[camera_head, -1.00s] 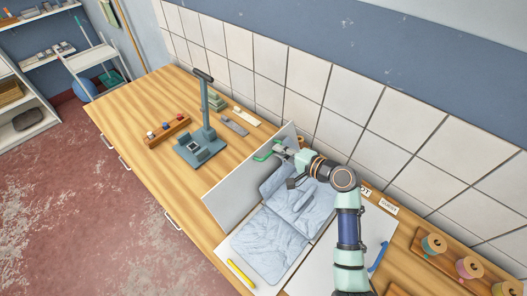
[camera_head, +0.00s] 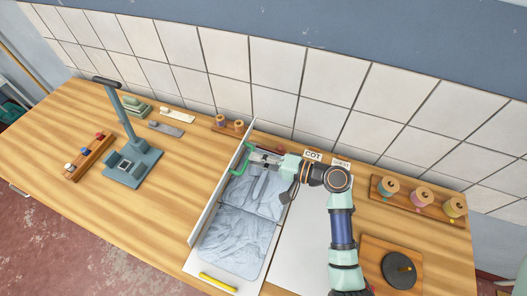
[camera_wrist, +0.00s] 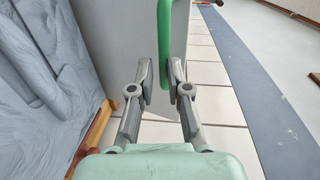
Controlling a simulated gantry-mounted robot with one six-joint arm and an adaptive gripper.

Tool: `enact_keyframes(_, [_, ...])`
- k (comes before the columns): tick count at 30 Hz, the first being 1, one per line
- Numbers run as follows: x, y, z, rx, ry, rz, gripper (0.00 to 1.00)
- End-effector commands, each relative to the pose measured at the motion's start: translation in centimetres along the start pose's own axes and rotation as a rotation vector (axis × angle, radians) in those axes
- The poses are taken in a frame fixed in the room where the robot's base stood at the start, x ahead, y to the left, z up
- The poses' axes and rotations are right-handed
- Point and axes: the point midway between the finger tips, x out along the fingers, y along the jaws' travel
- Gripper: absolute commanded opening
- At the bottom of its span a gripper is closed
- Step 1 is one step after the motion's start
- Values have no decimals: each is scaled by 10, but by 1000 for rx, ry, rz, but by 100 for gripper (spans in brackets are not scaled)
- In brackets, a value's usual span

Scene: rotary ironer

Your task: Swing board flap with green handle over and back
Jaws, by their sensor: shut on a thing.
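The board flap (camera_head: 215,195) stands up along the left edge of the folding board and shows as a thin, nearly edge-on panel in the head view. Its green handle (camera_head: 238,162) is on the flap's upper far part. My gripper (camera_head: 250,158) is shut on the green handle from the right. In the wrist view the handle (camera_wrist: 165,45) passes between the fingertips (camera_wrist: 160,75), with the grey flap face (camera_wrist: 122,40) beside it.
A yellow handle (camera_head: 217,283) is at the board's near edge. A grey-blue stand (camera_head: 133,163) and a wooden rack (camera_head: 90,157) are on the left counter. Spools (camera_head: 420,196) and a black disc (camera_head: 398,270) are at right. Bare counter lies left of the flap.

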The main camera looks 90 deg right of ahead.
Motion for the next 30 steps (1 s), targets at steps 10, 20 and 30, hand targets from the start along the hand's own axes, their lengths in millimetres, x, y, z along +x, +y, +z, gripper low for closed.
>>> enact_keyframes(10, [4,26,7,14,-16,43,0])
enact_keyframes(20, [4,25,7,15,-16,43,37])
enact_keyframes(30, [3,22,6,15,-13,41,37])
